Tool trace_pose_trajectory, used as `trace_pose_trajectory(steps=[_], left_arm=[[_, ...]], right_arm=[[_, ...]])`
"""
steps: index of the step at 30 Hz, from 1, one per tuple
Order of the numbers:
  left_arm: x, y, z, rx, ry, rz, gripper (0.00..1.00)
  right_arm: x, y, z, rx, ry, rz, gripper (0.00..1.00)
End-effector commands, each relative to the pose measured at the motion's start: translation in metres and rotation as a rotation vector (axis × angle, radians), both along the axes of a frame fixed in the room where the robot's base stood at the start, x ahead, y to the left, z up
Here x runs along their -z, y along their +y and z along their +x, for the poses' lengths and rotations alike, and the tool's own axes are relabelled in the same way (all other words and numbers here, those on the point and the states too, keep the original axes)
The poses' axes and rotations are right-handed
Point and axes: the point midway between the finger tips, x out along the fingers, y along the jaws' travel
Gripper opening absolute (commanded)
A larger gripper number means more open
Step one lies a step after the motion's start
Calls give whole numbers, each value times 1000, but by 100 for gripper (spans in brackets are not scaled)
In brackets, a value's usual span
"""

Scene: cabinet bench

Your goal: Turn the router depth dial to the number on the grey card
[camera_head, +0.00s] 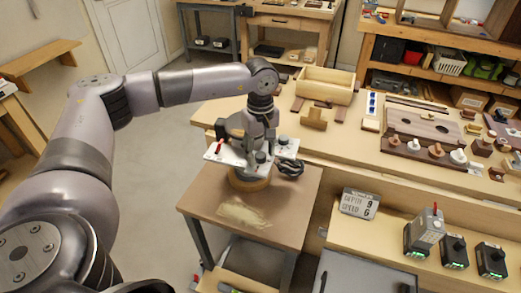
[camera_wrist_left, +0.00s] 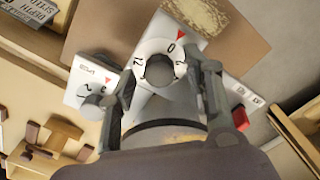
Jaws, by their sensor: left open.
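The router (camera_head: 248,182) stands on a small brown-topped table, with a pale top plate. In the left wrist view the depth dial (camera_wrist_left: 140,50) is a white numbered disc with a grey centre knob (camera_wrist_left: 159,70). A red pointer mark (camera_wrist_left: 180,36) sits at its edge, with the 0 close to it. My left gripper (camera_head: 259,152) is above the router; in the wrist view its open fingers (camera_wrist_left: 168,95) straddle the knob's near side. Contact cannot be told. The grey card (camera_head: 359,204) appears to read depth 9, with a 6 on its lower line. My right gripper is not in view.
A smaller dial (camera_wrist_left: 92,105) with its own red mark sits left of the depth dial in the wrist view. A red part (camera_wrist_left: 240,118) is at the right. Several black chargers or batteries (camera_head: 454,250) stand on the front right bench. The workbench behind holds wooden items.

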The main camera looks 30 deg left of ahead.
Motion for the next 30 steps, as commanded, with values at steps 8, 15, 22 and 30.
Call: trace_pose_trajectory(steps=[8, 15, 22, 30], left_arm=[[5, 0, 0, 0, 0, 0, 46], [5, 0, 0, 0, 0, 0, 36], [5, 0, 0, 0, 0, 0, 20], [5, 0, 0, 0, 0, 0, 2]], right_arm=[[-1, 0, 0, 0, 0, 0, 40], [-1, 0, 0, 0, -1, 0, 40], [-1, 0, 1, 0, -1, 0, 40], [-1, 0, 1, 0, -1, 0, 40]])
